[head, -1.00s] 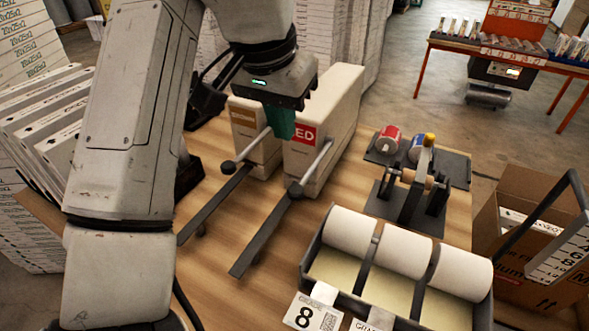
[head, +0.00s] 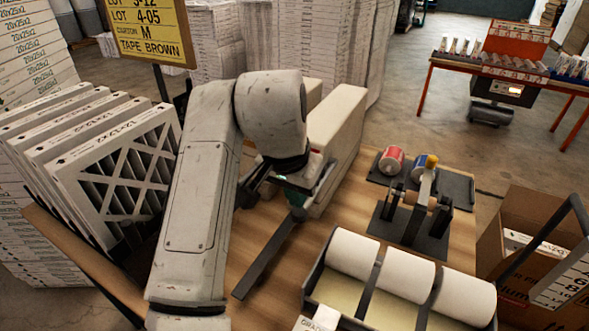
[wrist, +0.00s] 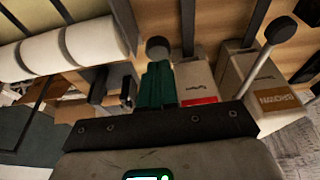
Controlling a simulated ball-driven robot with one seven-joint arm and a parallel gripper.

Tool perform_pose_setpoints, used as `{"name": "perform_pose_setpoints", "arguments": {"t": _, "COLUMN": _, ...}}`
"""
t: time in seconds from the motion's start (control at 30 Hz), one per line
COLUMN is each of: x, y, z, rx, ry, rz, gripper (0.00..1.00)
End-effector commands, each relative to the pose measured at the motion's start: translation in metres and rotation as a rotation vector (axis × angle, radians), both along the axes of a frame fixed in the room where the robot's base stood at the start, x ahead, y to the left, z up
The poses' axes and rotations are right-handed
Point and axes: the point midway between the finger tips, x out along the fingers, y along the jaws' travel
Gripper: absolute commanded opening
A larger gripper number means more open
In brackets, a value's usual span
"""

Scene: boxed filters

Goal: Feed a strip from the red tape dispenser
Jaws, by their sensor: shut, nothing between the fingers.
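The red tape dispenser (head: 338,128) is a tall pale box right of my forearm in the head view. Its red label (wrist: 198,101) shows in the wrist view, while my arm hides its front in the head view. A dark flat bar (head: 265,262) runs forward from it. My gripper (wrist: 156,72) has green fingers, shut and empty. They are at the round dark knob (wrist: 158,47) of the red dispenser's lever; I cannot tell whether they touch. In the head view my gripper (head: 298,196) is low before the dispenser, partly hidden.
The brown-labelled dispenser (wrist: 273,90) stands beside the red one, its lever knob (wrist: 282,29) free. A yellow sign (head: 146,30) reads "TAPE BROWN". White rolls (head: 405,266) sit in a rack at the front. Boxed filters (head: 118,170) stand left. A roll holder (head: 412,222) stands right.

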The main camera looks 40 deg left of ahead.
Motion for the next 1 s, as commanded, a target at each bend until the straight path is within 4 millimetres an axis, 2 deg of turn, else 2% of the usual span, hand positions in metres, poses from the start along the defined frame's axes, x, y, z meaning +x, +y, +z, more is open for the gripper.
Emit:
{"name": "perform_pose_setpoints", "arguments": {"t": 0.2, "x": 0.000, "y": 0.000, "z": -0.017, "rx": -0.001, "ry": 0.000, "rz": -0.001, "gripper": 0.00}}
{"name": "perform_pose_setpoints", "arguments": {"t": 0.73, "x": 0.000, "y": 0.000, "z": -0.025, "rx": 0.003, "ry": -0.015, "rz": -0.001, "gripper": 0.00}}
{"name": "perform_pose_setpoints", "arguments": {"t": 0.87, "x": 0.000, "y": -0.001, "z": -0.036, "rx": 0.010, "ry": -0.054, "rz": -0.002, "gripper": 0.00}}
{"name": "perform_pose_setpoints", "arguments": {"t": 1.0, "x": 0.000, "y": -0.001, "z": -0.056, "rx": 0.028, "ry": -0.130, "rz": 0.001, "gripper": 0.00}}
